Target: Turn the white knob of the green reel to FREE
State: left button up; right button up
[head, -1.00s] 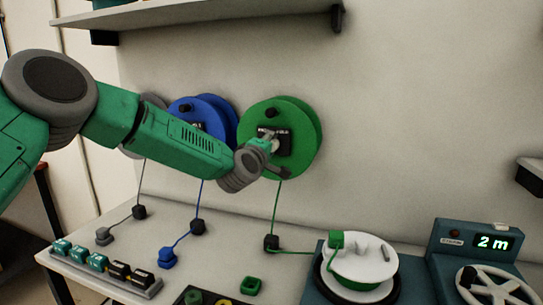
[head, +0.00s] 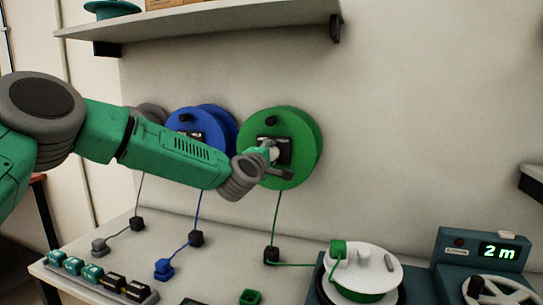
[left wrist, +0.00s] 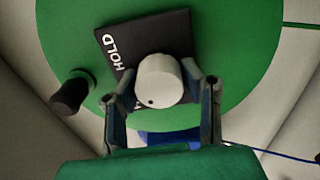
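The green reel (head: 305,140) is mounted on the wall and has a black handle knob (head: 270,120). Its dark label plate (head: 289,143) is partly hidden by my gripper. My left gripper (head: 276,159) is at the plate, with its fingers on either side of the white knob (head: 273,152). In the left wrist view the white knob (left wrist: 160,80) sits between the fingertips, which appear to touch its sides. The plate (left wrist: 122,45) there shows the word HOLD; a small dark dot is on the knob's lower edge. The rest of the lettering is hidden. My right gripper is not in view.
A blue reel (head: 219,124) and a grey reel (head: 151,112) hang to the left, behind my arm. Below is a table with cable plugs, a white-topped drum (head: 370,271) and a box reading 2 m (head: 480,248). A shelf (head: 225,20) runs above.

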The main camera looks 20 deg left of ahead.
pick_arm(q)
jog(key=o, duration=0.4)
jog(key=shift+a+f, duration=0.1)
jog(key=shift+f, duration=0.15)
jog(key=shift+a, duration=0.1)
jog(key=s, duration=1.1)
jog(key=shift+s+a, duration=0.25)
jog(key=shift+s, duration=0.15)
